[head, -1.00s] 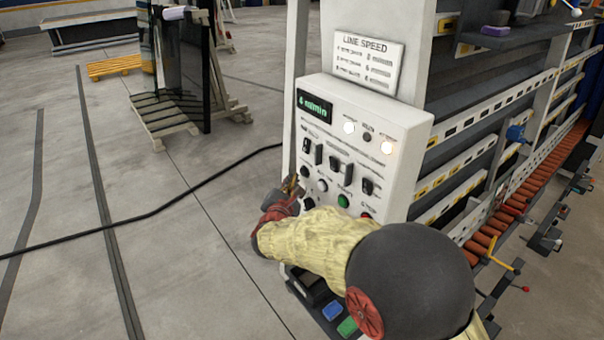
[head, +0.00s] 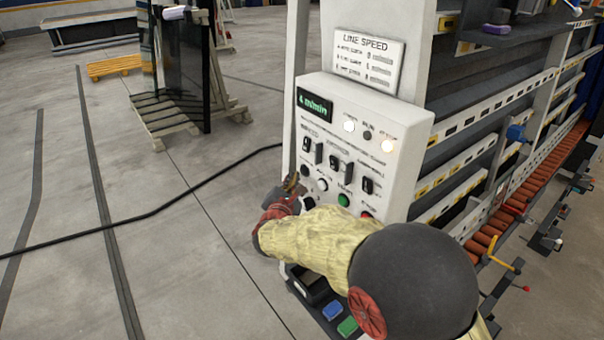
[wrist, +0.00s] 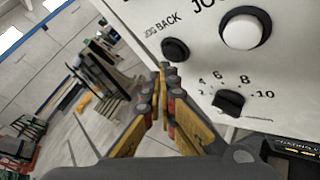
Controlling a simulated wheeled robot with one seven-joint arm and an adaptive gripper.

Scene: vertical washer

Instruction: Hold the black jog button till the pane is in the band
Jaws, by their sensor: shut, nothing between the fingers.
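The black jog back button (wrist: 175,50) is on the white control panel (wrist: 208,65) in the wrist view, with its label above it. It also shows in the head view (head: 306,171) on the panel's lower left. My gripper (wrist: 164,70) is shut and empty, its fingertips just below and left of that button in the picture. I cannot tell whether they touch it. In the head view my gripper (head: 293,182) is at the panel's left edge. A white button (wrist: 244,30) labelled JO..., partly cut off, is to the right. No pane shows in the washer.
A black speed knob (wrist: 229,102) is below the buttons. Green (head: 344,200) and red (head: 367,213) buttons and several switches share the panel. Two lamps glow near a green display (head: 314,105). Dark glass panes (head: 185,60) stand on a wooden rack. A cable crosses the floor.

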